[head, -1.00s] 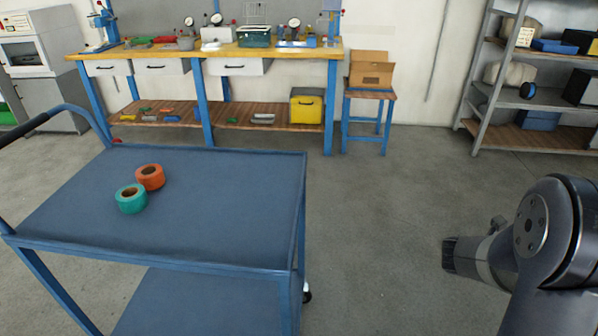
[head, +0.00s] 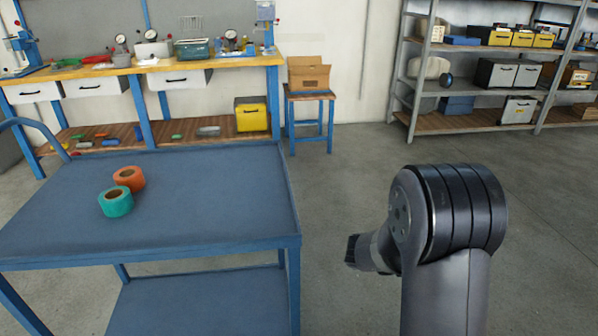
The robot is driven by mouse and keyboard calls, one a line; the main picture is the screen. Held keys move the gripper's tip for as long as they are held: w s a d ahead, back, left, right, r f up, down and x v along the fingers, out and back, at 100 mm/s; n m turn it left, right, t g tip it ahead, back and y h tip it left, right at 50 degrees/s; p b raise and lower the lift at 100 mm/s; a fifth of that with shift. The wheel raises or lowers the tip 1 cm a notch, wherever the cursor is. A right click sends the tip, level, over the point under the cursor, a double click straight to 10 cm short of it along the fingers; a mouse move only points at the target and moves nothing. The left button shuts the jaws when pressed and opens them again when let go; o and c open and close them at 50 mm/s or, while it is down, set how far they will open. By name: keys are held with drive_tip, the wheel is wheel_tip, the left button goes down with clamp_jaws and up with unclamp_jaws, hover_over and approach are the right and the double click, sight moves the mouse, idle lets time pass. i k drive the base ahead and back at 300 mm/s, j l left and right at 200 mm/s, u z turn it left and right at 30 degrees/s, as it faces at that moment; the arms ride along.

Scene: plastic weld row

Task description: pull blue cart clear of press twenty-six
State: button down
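The blue cart (head: 200,215) stands at the left front in the head view, with a flat top tray, a lower shelf and a curved push handle (head: 30,130) at its far left. An orange tape roll (head: 128,178) and a teal tape roll (head: 115,202) sit close together on its top. My gripper (head: 352,252) is right of the cart, apart from it, and points left. The gripper's fingers are small and dark, and I cannot tell whether they are open. Nothing in view is clearly marked as press twenty-six.
A workbench (head: 215,62) with tools and a blue hand press (head: 28,45) stands along the back wall. A small blue stool (head: 312,97) holds a cardboard box (head: 308,74). Grey shelving (head: 455,122) stands at the back right. The floor (head: 545,230) at right is clear.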

sight(237, 198)
drive_tip(key=k+j+u, duration=0.15)
drive_tip(key=j, duration=0.65)
drive_tip(key=k+j+u, duration=0.15)
drive_tip(key=j, duration=0.65)
drive_tip(key=j+u, duration=0.15)
drive_tip(key=j, duration=0.65)
drive_tip(key=i+j, duration=0.1)
drive_tip(key=j, duration=0.3)
drive_tip(key=j+u, duration=0.15)
drive_tip(key=j, duration=0.25)
drive_tip(key=i+j, duration=0.15)
drive_tip(key=j, duration=0.2)
drive_tip(key=i+j+u, duration=0.1)
drive_tip(key=j, duration=0.3)
drive_tip(key=i+j, duration=0.1)
drive_tip(key=j, duration=0.25)
drive_tip(key=i+j+u, duration=0.15)
drive_tip(key=j, duration=0.2)
